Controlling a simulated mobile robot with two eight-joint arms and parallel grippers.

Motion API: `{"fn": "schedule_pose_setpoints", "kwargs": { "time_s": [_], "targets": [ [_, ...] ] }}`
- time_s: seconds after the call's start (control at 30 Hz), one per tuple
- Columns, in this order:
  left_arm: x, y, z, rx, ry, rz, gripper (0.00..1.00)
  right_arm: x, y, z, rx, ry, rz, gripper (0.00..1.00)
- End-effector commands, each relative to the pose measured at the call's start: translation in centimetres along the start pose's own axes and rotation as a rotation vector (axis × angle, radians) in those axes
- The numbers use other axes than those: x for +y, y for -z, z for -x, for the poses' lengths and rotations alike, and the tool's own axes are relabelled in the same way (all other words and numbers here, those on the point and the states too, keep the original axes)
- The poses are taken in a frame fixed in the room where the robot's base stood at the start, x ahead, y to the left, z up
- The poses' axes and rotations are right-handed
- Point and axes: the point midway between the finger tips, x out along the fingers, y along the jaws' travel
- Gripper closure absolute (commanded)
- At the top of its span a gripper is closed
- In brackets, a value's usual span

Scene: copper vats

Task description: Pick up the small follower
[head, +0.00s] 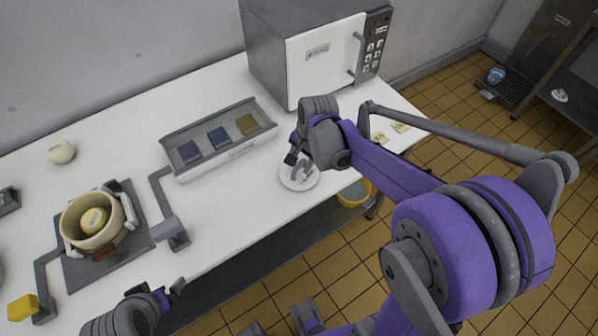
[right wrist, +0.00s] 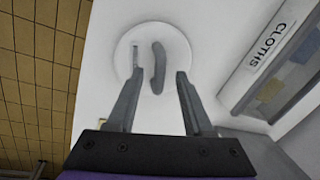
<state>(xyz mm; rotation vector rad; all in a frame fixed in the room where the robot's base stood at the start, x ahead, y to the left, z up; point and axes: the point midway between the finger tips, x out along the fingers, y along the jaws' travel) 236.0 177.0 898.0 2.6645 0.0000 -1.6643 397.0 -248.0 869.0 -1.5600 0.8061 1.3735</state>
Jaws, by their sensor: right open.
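The small follower looks to be the white round disc with a grey upright handle (head: 286,180) on the white worktop near its front edge. In the right wrist view the disc (right wrist: 176,37) lies ahead, its curved grey handle between the lines of the fingers. My right gripper (head: 298,160) is open and empty just above the disc and hides part of it in the head view. Its two fingers (right wrist: 158,76) are apart on either side of the handle, not visibly touching it. My left gripper (head: 169,292) is low at the front left, away from the disc; its opening is unclear.
A grey tray labelled cloths (head: 236,150) with coloured cloths lies behind left of the disc. A microwave-like box (head: 300,65) stands behind. A pot (head: 80,240) holding a yellowish round thing sits at left. A yellow bucket (head: 352,196) is below the worktop.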

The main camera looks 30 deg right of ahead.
Motion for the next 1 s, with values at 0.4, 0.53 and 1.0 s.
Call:
{"fn": "schedule_pose_setpoints", "kwargs": {
  "time_s": [0.4,0.53,1.0],
  "targets": [
    [0.00,-0.04,-0.05,0.000,0.000,0.000,0.00,0.02,-0.04,-0.56,0.000,0.000,0.000,0.69],
    [0.00,-0.04,-0.05,0.000,0.000,0.000,0.00,0.02,-0.04,-0.55,0.000,0.000,0.000,0.92],
    [0.00,-0.04,-0.05,0.000,0.000,0.000,0.00,0.02,-0.03,-0.54,0.000,0.000,0.000,1.00]
  ]
}}
